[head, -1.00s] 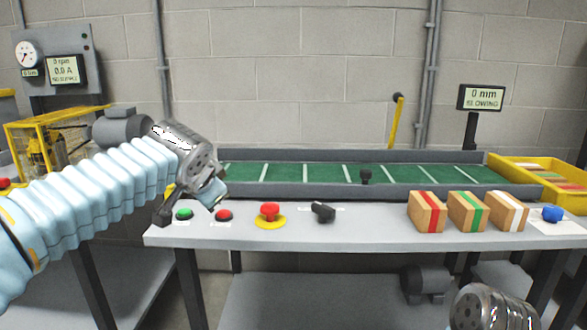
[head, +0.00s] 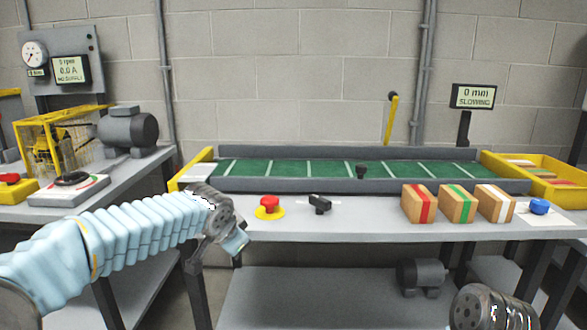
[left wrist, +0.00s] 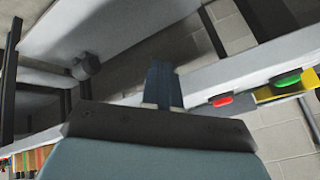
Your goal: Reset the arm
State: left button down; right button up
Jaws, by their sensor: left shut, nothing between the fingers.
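My left arm (head: 140,228) comes in from the left in the head view. My left gripper (head: 193,264) is low at the front left corner of the conveyor table, shut and empty. In the left wrist view its shut fingers (left wrist: 162,84) point away from the dark palm bar, with nothing between them. A silver part of my right arm (head: 482,307) shows at the bottom right; its gripper is out of view.
The grey table (head: 370,232) holds a red mushroom button (head: 269,205), a black switch (head: 319,204), striped blocks (head: 419,204) and a blue knob (head: 539,207).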

pick_arm(q)
jog(key=s+d+f+n+g+h, duration=0.1)
jog(key=s+f, duration=0.2)
jog(key=f, duration=0.7)
jog(key=s+d+f+n+g+h, duration=0.1)
jog(key=s+f+g, duration=0.15)
jog(key=f, duration=0.65)
jog(key=s+d+f+n+g+h, duration=0.1)
jog(key=s+f, duration=0.2)
jog(key=f, duration=0.7)
jog(key=s+f+n+g, duration=0.1)
jog(key=s+f+n, duration=0.2)
jog(key=s+f, duration=0.5)
jog(key=s+f+n+g, duration=0.1)
jog(key=s+f+n, duration=0.3)
jog(key=s, duration=0.9)
notch_tip(320, 180, down, 4)
jog(key=shift+s+a+r, duration=0.1)
jog(key=shift+s+a, duration=0.05)
jog(key=shift+a, duration=0.15)
